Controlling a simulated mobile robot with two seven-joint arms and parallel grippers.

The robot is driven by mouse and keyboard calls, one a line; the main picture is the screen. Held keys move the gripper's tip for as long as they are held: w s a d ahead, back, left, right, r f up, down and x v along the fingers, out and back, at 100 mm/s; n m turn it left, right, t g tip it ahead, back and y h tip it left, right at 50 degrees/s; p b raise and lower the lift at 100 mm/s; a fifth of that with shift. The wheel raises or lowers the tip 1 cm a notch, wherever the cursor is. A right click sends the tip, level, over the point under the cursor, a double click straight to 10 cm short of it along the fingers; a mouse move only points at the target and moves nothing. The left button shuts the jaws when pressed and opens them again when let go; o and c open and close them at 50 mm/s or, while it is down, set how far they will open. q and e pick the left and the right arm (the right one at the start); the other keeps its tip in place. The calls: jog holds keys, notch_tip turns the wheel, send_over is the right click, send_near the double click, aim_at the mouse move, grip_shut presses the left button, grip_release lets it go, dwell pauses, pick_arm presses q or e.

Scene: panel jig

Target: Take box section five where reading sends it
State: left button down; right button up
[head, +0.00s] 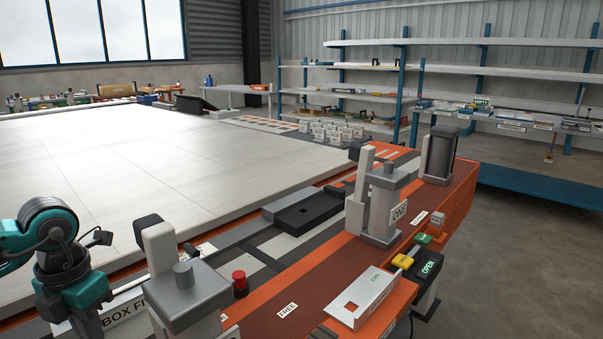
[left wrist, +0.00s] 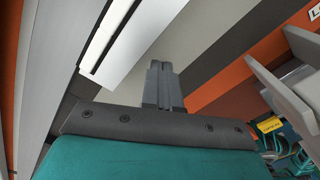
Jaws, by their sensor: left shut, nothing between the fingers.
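A white label starting "BOX FI" (head: 128,312) shows at the lower left of the head view, partly hidden by my left arm and a grey clamp post. I cannot tell which part is the box section itself. A white bar with a dark slot (left wrist: 128,38) lies just beyond my left gripper in the left wrist view. My left gripper (left wrist: 160,72) is shut and empty, its fingertips close to that bar; I cannot tell whether they touch. My right gripper is out of view.
A grey clamp (head: 190,292) stands beside a red button (head: 240,283). A clamp marked "ONE" (head: 385,205) stands farther along the jig. A black box (head: 428,266) reads "OPEN" and a label reads "FREE" (head: 287,310). The large white panel (head: 130,170) is clear.

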pick_arm(q)
jog(key=shift+w+a, duration=0.7)
jog(key=shift+a, duration=0.15)
jog(key=shift+w+a+r, duration=0.1)
jog(key=shift+w+a, duration=0.1)
jog(key=shift+a, duration=0.1)
dwell(0.5)
jog(key=shift+s+d, duration=0.1)
jog(key=shift+d, duration=0.05)
jog(key=shift+s+d, duration=0.55)
jog(key=shift+d, duration=0.1)
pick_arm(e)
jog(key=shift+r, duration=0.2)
pick_arm(q)
notch_tip(320, 180, up, 3)
jog(key=p, duration=0.3)
jog(key=shift+r, duration=0.1)
notch_tip(320, 180, up, 2)
jog(key=shift+p, duration=0.8)
notch_tip(320, 180, up, 3)
jog(key=shift+f+p, duration=0.2)
jog(key=shift+p, duration=0.85)
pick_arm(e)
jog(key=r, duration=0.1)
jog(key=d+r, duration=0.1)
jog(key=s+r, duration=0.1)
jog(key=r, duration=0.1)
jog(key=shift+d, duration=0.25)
